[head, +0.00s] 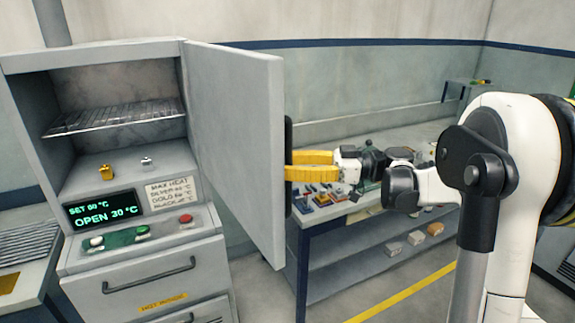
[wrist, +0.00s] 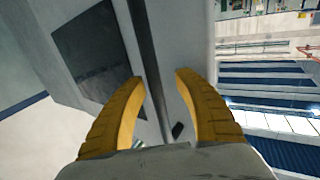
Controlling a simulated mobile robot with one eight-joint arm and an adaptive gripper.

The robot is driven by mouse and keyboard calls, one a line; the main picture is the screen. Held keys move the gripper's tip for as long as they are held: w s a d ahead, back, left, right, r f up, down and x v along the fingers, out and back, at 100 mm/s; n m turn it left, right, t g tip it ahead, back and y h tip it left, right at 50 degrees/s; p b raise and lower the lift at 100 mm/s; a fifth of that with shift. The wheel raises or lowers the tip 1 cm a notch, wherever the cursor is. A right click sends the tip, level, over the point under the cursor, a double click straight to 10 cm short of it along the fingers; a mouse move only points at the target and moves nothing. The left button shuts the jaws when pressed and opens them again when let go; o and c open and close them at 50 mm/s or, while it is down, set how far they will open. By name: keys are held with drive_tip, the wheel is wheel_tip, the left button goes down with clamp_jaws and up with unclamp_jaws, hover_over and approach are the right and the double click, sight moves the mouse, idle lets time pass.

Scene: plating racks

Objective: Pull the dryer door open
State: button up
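The grey dryer (head: 40,140) stands at the left in the head view. Its door (head: 235,130) is swung wide open toward the right, and the display (head: 103,211) reads OPEN 30 °C. A dark upright handle (head: 288,190) is on the door's outer face, seen nearly edge-on. My gripper (head: 290,165) is at this handle, with its yellow fingers coming from the right. In the wrist view the fingers (wrist: 160,80) are apart, with the dark handle bar (wrist: 147,50) running between them, closer to the left finger. Whether a finger touches it I cannot tell.
Inside the dryer are a wire shelf (head: 115,117), a small yellow piece (head: 105,172) and a small silvery piece (head: 146,161). A workbench (head: 330,215) with small parts stands behind the door. Open floor (head: 400,295) with a yellow line lies at the front right.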

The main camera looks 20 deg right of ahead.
drive_tip(key=v, duration=1.1)
drive_tip(key=shift+d, duration=0.4)
